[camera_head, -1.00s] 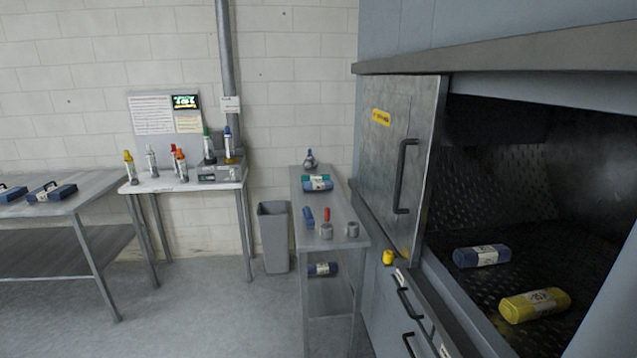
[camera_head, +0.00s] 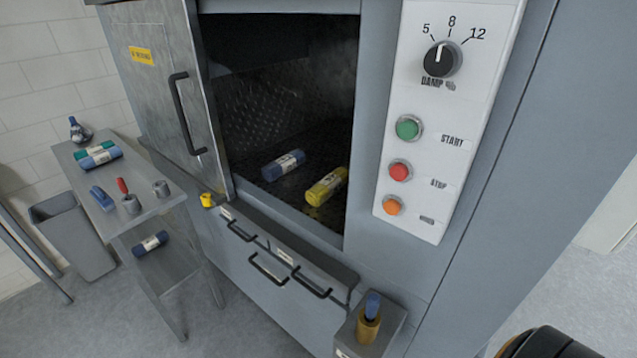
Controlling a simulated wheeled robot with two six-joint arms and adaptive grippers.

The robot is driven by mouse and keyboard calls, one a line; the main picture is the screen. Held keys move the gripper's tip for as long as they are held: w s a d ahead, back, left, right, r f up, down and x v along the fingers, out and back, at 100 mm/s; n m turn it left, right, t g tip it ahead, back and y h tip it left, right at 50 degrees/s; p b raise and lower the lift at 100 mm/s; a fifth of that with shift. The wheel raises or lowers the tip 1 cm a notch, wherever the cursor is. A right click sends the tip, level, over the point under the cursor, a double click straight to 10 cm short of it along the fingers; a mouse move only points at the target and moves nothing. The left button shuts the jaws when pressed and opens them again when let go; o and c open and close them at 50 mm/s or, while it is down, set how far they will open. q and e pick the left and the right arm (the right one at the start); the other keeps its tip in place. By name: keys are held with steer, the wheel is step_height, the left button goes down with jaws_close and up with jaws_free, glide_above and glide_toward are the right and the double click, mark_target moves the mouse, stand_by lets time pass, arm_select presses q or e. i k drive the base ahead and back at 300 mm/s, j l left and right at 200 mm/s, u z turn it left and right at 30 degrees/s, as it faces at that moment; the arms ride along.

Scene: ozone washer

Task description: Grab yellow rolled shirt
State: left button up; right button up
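The yellow rolled shirt (camera_head: 326,187) lies inside the open chamber of the washer (camera_head: 280,103), near its front edge and right side. It is a yellow roll with a pale label band. A blue roll (camera_head: 283,165) with a white label lies to its left on the same dark chamber floor, apart from it. Neither of my grippers shows in the head view. A black rounded part at the bottom right looks like part of my own body, but I cannot tell which.
The washer door (camera_head: 165,80) stands open on the left. A control panel (camera_head: 440,130) with a dial and buttons is right of the opening. Drawers with handles (camera_head: 268,269) and a small box with a brush (camera_head: 368,318) are below. A metal side table (camera_head: 150,205) stands left.

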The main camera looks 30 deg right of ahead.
mark_target(325, 188)
steer(key=i+j+z, duration=0.1)
steer(key=z, duration=0.75)
steer(key=i+j+z, duration=0.15)
steer(key=j+z, duration=0.3)
steer(key=j, duration=0.5)
steer(key=j+z, duration=0.45)
steer(key=j, duration=1)
